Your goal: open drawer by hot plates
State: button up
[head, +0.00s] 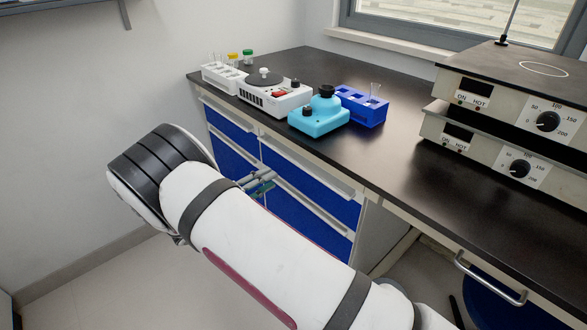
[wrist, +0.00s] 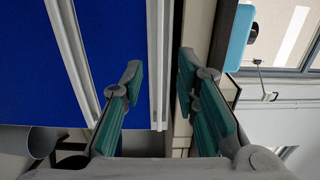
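Two hot plates are stacked on the right of the black counter, the upper one (head: 545,85) above the lower one (head: 515,160). Below them, a pale front under the counter edge carries a metal bar handle (head: 490,277). Further left is a cabinet with blue drawer fronts (head: 310,185), all looking shut; a blue front (wrist: 118,50) also fills the left of the wrist view. My gripper (head: 260,182) is in front of this cabinet, partly hidden by my arm. In the wrist view my gripper (wrist: 160,80) is open, its fingers apart, with a pale drawer-edge strip between them and nothing held.
On the counter's far left stand a white tube rack (head: 223,77), a white device (head: 272,97), a light-blue device (head: 319,116) and a blue rack (head: 361,106). Under the counter right of the cabinet is open space. A blue round object (head: 495,310) is below the bar handle.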

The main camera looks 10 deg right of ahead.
aim_at(296, 165)
jog(key=b+x, duration=0.1)
jog(key=x, duration=0.9)
jog(key=shift+w+d+b, duration=0.1)
jog(key=shift+d+b, duration=0.1)
jog(key=shift+b, duration=0.1)
jog(key=shift+c, duration=0.5)
grip_shut()
